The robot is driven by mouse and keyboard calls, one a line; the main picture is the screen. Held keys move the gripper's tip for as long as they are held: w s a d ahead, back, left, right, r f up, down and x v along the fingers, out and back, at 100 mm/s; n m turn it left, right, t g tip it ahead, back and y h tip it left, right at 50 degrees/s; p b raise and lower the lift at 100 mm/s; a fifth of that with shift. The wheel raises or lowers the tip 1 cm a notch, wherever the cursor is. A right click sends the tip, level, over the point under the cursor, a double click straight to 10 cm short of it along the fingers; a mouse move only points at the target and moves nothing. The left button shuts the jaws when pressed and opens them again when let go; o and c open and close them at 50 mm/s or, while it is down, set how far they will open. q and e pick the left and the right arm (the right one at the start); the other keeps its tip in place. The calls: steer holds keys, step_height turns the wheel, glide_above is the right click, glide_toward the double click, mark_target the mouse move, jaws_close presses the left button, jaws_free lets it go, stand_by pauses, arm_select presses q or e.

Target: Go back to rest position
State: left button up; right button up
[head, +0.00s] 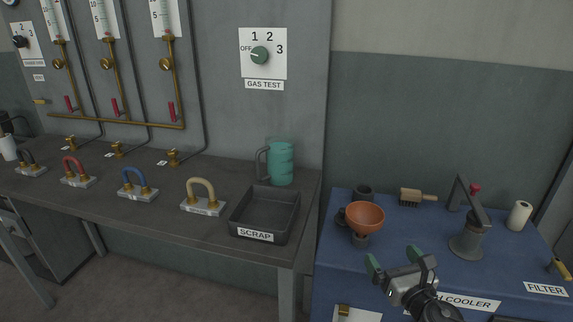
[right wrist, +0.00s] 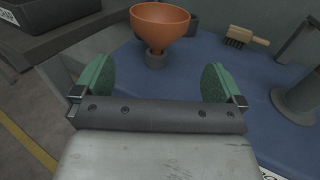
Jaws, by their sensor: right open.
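My right gripper (head: 394,258) is open and empty at the front of the blue table (head: 337,270), in front of the orange funnel cup. In the right wrist view its two green-padded fingers (right wrist: 159,84) stand wide apart with nothing between them. The orange funnel (head: 365,216) sits on a dark base beyond the fingers; it also shows in the right wrist view (right wrist: 160,28). My left gripper shows in neither view.
A brush (head: 417,197), a grey lever device (head: 467,243) and a white roll (head: 519,215) stand on the blue table. On the grey bench are a scrap tray (head: 239,222), a teal jug (head: 281,162) and several coloured handles. Floor shows below the bench.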

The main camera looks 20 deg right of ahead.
steer(key=s+a+f+m+g+h, duration=0.4)
steer(key=s+f+m+g, duration=0.55)
steer(key=m, duration=1.25)
steer(key=s+a+f+m+g+y, duration=0.3)
steer(key=s+a+m+g+y, duration=0.25)
steer(key=s+a+m, duration=0.65)
step_height(320, 180, down, 24)
steer(key=s+n+p, duration=0.1)
steer(key=s+p, duration=0.1)
steer(key=p, duration=0.1)
steer(key=s+d+f+g+p, duration=0.2)
steer(key=s+f, duration=1)
steer(key=s, duration=0.3)
steer(key=shift+s+d+f, duration=0.2)
steer(key=shift+d+f, duration=0.1)
steer(key=shift+d, duration=0.1)
